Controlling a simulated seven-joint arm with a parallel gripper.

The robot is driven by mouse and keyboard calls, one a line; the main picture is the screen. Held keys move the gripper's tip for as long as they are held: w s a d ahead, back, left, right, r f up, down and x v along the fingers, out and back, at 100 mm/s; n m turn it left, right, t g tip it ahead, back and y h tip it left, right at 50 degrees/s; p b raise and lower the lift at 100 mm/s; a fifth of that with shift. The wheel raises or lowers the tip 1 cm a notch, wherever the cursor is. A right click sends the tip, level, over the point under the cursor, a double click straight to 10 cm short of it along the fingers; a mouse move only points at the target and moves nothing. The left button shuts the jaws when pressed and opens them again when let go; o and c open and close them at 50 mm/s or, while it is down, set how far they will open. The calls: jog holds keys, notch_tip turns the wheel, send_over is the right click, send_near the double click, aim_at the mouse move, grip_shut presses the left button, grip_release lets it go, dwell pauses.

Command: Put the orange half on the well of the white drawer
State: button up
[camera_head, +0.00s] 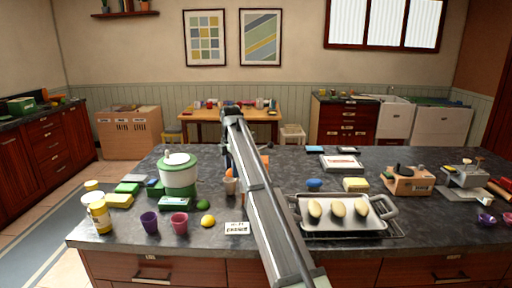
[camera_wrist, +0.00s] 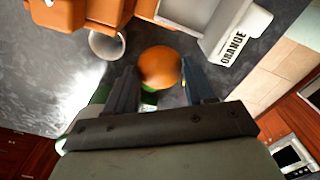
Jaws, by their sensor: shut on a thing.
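The orange half (camera_wrist: 158,64) is between the two fingers of my gripper (camera_wrist: 160,76) in the wrist view, and the fingers are shut on it. It shows as a rounded orange shape. Beyond it, at the upper right, is the white drawer (camera_wrist: 213,42), with a white front strip lettered "ORANGE". The drawer is partly cut off by the top edge, and the orange half appears apart from it.
Orange blocks or housings (camera_wrist: 100,12) and a pale round cup (camera_wrist: 106,44) are close by in the wrist view. On the dark counter stand a green-and-white canister (camera_head: 179,176), purple cups, and a tray (camera_head: 376,226) of pale oval items.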

jog(key=s+d+r+m, duration=0.2)
jog(key=d+r+m, duration=0.3)
jog(key=d+m, duration=0.5)
jog(key=s+d+f+m, duration=0.3)
jog(key=s+d, duration=0.3)
jog(key=s+d+f+m, duration=0.4)
jog(key=s+d, duration=0.2)
jog(key=s+d+f+m, duration=0.3)
jog(key=s+d+f, duration=0.1)
jog(key=s+d, duration=0.1)
jog(key=shift+s+d+f+m, duration=0.15)
jog(key=shift+s+d+m, duration=0.25)
jog(key=shift+d, duration=0.2)
jog(key=w+d+r+n, duration=0.1)
jog(key=w+d, duration=0.2)
jog(key=w, duration=0.7)
jog(key=w+d+r+n, duration=0.2)
jog(key=w+d, duration=0.1)
jog(key=w, duration=0.7)
jog(key=n, duration=0.3)
send_over(326, 183)
jog(key=shift+s+f, duration=0.15)
jog(key=shift+f, duration=4.8)
jog(key=shift+f, duration=0.1)
